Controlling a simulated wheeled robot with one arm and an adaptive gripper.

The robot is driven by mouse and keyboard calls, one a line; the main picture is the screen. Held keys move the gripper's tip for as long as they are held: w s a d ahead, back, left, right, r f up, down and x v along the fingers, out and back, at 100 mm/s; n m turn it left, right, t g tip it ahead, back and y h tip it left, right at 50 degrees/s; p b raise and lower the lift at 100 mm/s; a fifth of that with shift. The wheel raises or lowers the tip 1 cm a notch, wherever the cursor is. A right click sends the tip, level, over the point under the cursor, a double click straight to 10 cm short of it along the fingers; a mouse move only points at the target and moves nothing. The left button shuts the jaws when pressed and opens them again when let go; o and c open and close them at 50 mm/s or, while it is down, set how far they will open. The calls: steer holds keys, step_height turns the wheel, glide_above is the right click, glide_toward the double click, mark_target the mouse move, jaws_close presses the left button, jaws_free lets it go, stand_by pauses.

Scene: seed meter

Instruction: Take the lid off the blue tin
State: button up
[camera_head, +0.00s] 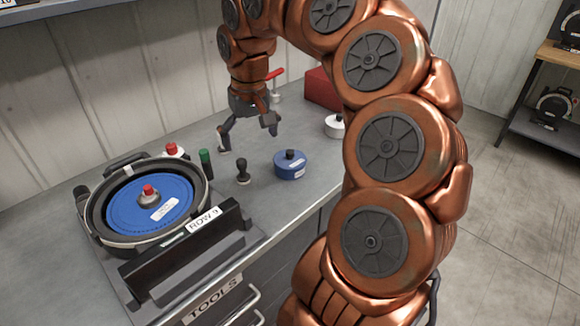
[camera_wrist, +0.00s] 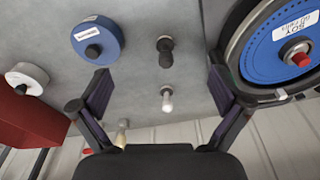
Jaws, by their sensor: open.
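The blue tin (camera_head: 291,171) stands upright on the grey bench, near its front edge. Its lid, with a black knob (camera_head: 290,154), is on. In the wrist view the blue tin (camera_wrist: 108,35) is at the upper left, with its knob (camera_wrist: 93,51) facing the camera. My gripper (camera_head: 248,136) is open and empty, above the bench behind and left of the tin. In the wrist view my gripper (camera_wrist: 161,88) has its fingers spread wide, and the tin lies beyond the left finger, apart from it.
A black-handled tool (camera_head: 243,173) stands left of the tin, and a pale-knobbed tool (camera_wrist: 167,98) shows between my fingers. A white tin (camera_head: 334,128) and red box (camera_head: 322,88) are behind right. A seed meter with a blue disc (camera_head: 128,207) and the ROW 9 holder (camera_head: 180,254) fill the left.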

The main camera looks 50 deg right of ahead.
mark_target(290, 152)
steer(key=d+f+m, duration=0.1)
steer(key=d, duration=0.3)
steer(key=d+f+m+b, duration=0.1)
steer(key=d, duration=0.3)
steer(key=d+f+m, duration=0.1)
steer(key=d, duration=0.3)
steer(key=shift+d+f+m, duration=0.2)
steer(key=shift+f+m, duration=0.05)
steer(key=shift+m, duration=0.05)
steer(key=shift+d+f, duration=0.2)
steer(key=shift+f, duration=0.35)
steer(key=shift+a+f+p, duration=0.15)
steer(key=shift+f+p, duration=0.35)
steer(key=shift+f, duration=2.5)
steer(key=shift+w+f, duration=0.1)
steer(key=shift+f, duration=0.2)
steer(key=shift+f, duration=0.1)
steer(key=c, duration=1.2)
